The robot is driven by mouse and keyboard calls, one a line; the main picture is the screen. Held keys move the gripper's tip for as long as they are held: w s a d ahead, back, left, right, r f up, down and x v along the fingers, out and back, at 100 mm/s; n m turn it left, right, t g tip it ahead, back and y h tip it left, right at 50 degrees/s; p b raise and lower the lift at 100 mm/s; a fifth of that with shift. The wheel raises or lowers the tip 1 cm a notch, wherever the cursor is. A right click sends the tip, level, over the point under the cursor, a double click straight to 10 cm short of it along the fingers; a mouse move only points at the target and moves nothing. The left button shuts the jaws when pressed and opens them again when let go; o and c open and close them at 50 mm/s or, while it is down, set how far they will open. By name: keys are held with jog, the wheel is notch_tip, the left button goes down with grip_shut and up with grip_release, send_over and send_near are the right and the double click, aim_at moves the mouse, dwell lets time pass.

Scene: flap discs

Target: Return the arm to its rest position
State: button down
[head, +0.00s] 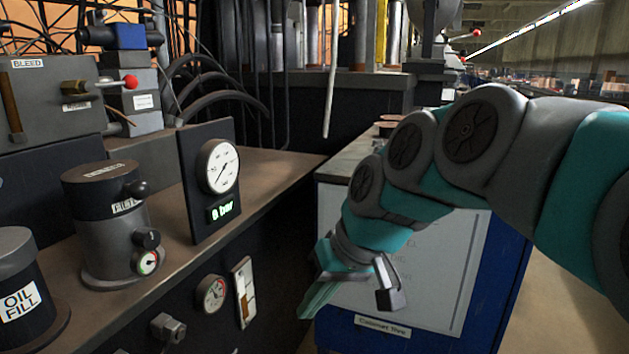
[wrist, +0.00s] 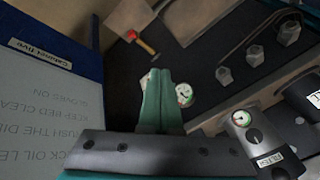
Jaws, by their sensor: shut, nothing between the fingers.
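My arm reaches in from the right edge of the head view, its teal and grey links bending down toward the middle. My gripper (head: 308,308) hangs at the lower end of the arm, in front of the blue cabinet (head: 508,285) and right of the machine's front panel. In the wrist view my gripper's green fingers (wrist: 158,78) lie together with nothing between them. They cover part of the dark panel behind. No rest position is marked in either view.
The machine bench (head: 275,168) at left carries a pressure gauge (head: 219,166), a filter housing (head: 112,230) and an oil fill cap (head: 20,285). Open floor (head: 565,310) shows at lower right.

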jog(key=s+d+f+m+g+h, duration=0.2)
jog(key=s+d+f, duration=0.5)
jog(key=s, duration=0.3)
jog(key=s+d+f+m+g+h, duration=0.1)
jog(key=s+d+f+m+h, duration=0.1)
jog(key=s+d+f, duration=0.6)
jog(key=shift+s+d+f+g+h+p, duration=0.25)
jog(key=shift+s+f+g+h+p, duration=0.25)
jog(key=shift+s, duration=0.65)
jog(key=shift+a, duration=0.15)
